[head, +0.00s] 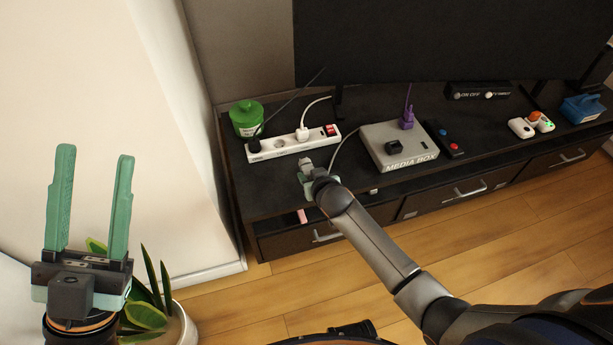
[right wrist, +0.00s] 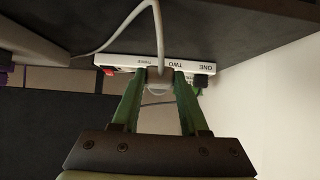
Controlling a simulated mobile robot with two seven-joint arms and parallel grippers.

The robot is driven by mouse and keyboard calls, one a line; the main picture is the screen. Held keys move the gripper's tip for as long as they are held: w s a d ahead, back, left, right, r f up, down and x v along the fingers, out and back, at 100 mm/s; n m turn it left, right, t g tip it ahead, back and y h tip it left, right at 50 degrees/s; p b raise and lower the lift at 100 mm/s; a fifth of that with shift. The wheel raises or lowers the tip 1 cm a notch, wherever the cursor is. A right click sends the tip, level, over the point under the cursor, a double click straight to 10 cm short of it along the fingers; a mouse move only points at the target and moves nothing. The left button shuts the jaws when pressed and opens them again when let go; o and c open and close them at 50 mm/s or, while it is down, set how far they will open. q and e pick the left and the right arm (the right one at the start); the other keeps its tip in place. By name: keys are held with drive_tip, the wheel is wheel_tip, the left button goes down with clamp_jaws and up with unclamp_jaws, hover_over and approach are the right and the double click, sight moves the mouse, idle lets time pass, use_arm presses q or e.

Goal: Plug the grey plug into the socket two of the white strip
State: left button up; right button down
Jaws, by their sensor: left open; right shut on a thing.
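The white strip (head: 267,153) lies on the dark cabinet top. A black plug (head: 254,145) sits at its left end and a white plug (head: 302,132) sits further right; socket two (head: 279,143) between them looks empty. My right gripper (head: 305,176) is shut on the grey plug (head: 306,163), just in front of the strip and apart from it in the head view. In the right wrist view the grey plug (right wrist: 159,76) is between the fingertips, near the strip's label TWO (right wrist: 174,64). My left gripper (head: 92,205) is open and empty at the left, far from the strip.
A green jar (head: 246,118) stands behind the strip's left end. A grey media box (head: 399,148) with a purple plug (head: 407,118) stands to the right. The television (head: 430,40) rises behind. A potted plant (head: 150,300) is below my left gripper.

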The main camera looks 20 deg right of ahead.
drive_tip(key=shift+r+p, duration=0.35)
drive_tip(key=shift+r, duration=0.3)
drive_tip(key=shift+r+p, duration=0.3)
drive_tip(key=shift+p, duration=0.05)
use_arm(q)
drive_tip(key=shift+w+a+f+n+y, duration=0.2)
drive_tip(key=shift+w+n+y, duration=0.35)
drive_tip(key=shift+y, duration=0.2)
drive_tip(key=shift+w+a+f+n+y, duration=0.15)
drive_tip(key=shift+w+n+y, duration=0.35)
drive_tip(key=shift+y, duration=0.25)
use_arm(e)
drive_tip(key=shift+r, duration=0.1)
